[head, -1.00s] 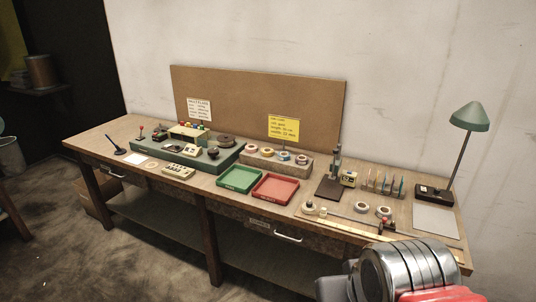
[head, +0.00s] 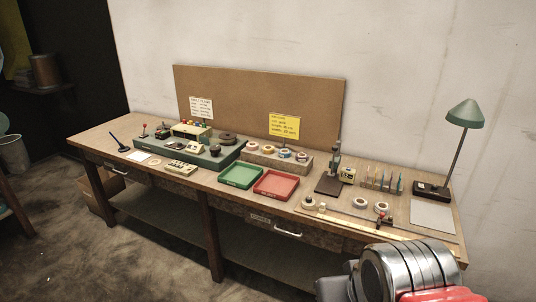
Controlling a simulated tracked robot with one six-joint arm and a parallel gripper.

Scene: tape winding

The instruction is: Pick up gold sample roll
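Several small tape rolls stand in a row on a raised wooden block (head: 262,161) at the middle of the workbench, in the head view. One roll with a tan to orange tone (head: 268,149) sits second from the left and may be the gold sample roll; its colour is too small to be sure. The roll beside it (head: 284,154) has a blue centre. My gripper's fingers are not in the picture; only a metallic, ribbed part of my arm with a red piece shows at the lower right, well apart from the rolls.
A green tray (head: 241,187) and a red tray (head: 276,196) lie in front of the block. A green machine (head: 186,153) stands left. A dark stand (head: 328,186), tape rings (head: 360,204) and a lamp (head: 465,114) are right. A yellow card (head: 285,126) is behind.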

